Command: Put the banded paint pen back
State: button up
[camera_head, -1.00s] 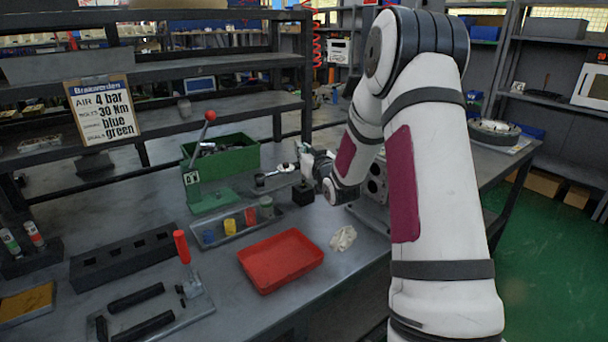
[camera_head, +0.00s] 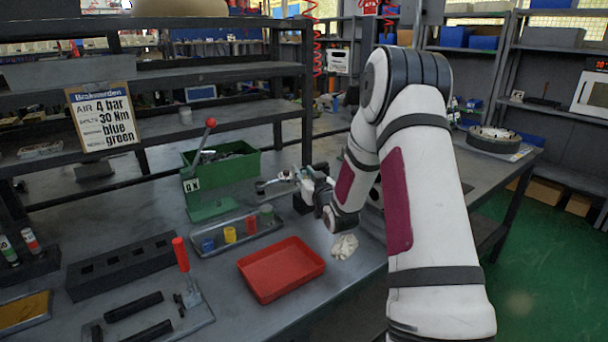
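Two upright pens or tubes stand in a dark holder (camera_head: 28,266) at the left edge: one with a green band (camera_head: 9,251) and one with a red band (camera_head: 31,242). I cannot tell if either is the banded paint pen. My gripper (camera_head: 303,182) is over the back of the bench, beside a small black block (camera_head: 301,204). It is small and partly hidden by my wrist. Pale and dark shapes show at its fingers, and I cannot tell whether it holds a pen or how far it is open.
A long black block with holes (camera_head: 122,266), a red tray (camera_head: 281,269), a tray of coloured cups (camera_head: 236,236) and a crumpled white cloth (camera_head: 344,246) lie in front. A green lever press and bin (camera_head: 212,180) stand behind. A silver wrench-like tool (camera_head: 272,184) lies near my gripper.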

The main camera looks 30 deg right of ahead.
jog(key=shift+r, duration=0.1)
jog(key=shift+s+r, duration=0.1)
jog(key=shift+s, duration=0.05)
jog(key=v, duration=1.2)
jog(key=s+a+r+n+g+y, duration=0.1)
jog(key=s+a+r+g, duration=0.25)
jog(key=a, duration=0.25)
jog(key=s+a+r+n+g, duration=0.1)
jog(key=s+a+r+g, duration=0.25)
jog(key=a+g, duration=0.2)
jog(key=s+a+g+y, duration=0.1)
jog(key=s+a+g, duration=0.2)
jog(key=s+a, duration=0.4)
jog(key=s+a+r+g+y, duration=0.1)
jog(key=s+a+g, duration=0.3)
jog(key=s, duration=1.9)
jog(key=a+y, duration=0.1)
jog(key=a, duration=0.1)
jog(key=shift+a+r+n+p, duration=0.3)
jog(key=shift+a+p, duration=0.05)
jog(key=shift+p, duration=0.05)
jog(key=shift+s, duration=0.1)
